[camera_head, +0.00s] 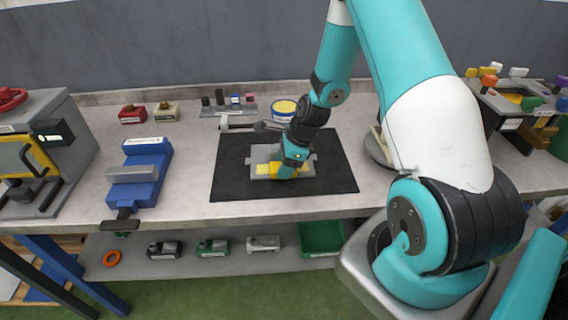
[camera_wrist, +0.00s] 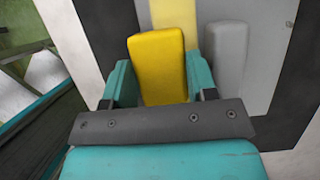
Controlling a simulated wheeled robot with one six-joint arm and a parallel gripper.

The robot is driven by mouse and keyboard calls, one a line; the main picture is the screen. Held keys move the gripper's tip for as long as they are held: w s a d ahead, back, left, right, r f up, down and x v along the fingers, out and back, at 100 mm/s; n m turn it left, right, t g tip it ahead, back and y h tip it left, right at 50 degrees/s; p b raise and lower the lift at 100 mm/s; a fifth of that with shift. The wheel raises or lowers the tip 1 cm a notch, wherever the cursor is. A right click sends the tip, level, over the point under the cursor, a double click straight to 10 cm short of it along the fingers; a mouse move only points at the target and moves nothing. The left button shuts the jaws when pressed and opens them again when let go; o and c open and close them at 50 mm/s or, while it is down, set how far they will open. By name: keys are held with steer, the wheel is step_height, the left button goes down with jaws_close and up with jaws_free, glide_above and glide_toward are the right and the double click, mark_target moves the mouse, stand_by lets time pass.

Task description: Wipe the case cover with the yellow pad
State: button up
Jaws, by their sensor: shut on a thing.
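The yellow pad (camera_wrist: 158,65) is held between the two teal fingers of my gripper (camera_wrist: 160,82). In the head view, my gripper (camera_head: 288,168) is low over the right part of the grey case cover (camera_head: 307,165), with yellow showing beside it. The case cover (camera_wrist: 268,40) lies flat on the black mat (camera_head: 232,185).
A blue vise (camera_head: 140,175) stands left of the mat. A yellow-topped tin (camera_head: 284,108) and a rack of small parts (camera_head: 228,107) stand behind it. The mat's front is clear.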

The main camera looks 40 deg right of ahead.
mark_target(272, 167)
steer(key=shift+w+a, duration=0.1)
steer(key=shift+w+a+r+p, duration=0.1)
steer(key=shift+w+a+p, duration=0.1)
steer(key=shift+w+a, duration=0.3)
steer(key=shift+w+a+p, duration=0.2)
steer(key=shift+w+a, duration=0.05)
steer(key=shift+a, duration=0.45)
steer(key=shift+w+a, duration=0.1)
steer(key=shift+w+a, duration=0.45)
steer(key=shift+a, duration=0.2)
steer(key=shift+w+a, duration=0.4)
steer(key=shift+a, duration=0.2)
steer(key=shift+d, duration=0.1)
steer(key=shift+s+d+f+p, duration=0.15)
steer(key=shift+s+d+p, duration=0.05)
steer(key=shift+s+d, duration=0.4)
steer(key=shift+s+d+f+p, duration=0.15)
steer(key=shift+s+d, duration=0.2)
steer(key=shift+d, duration=0.3)
steer(key=shift+s+d+r+p, duration=0.1)
steer(key=shift+s+d+p, duration=0.1)
steer(key=shift+s+d, duration=0.4)
steer(key=shift+s+d+p, duration=0.15)
steer(key=shift+s+d, duration=0.25)
steer(key=shift+d, duration=0.35)
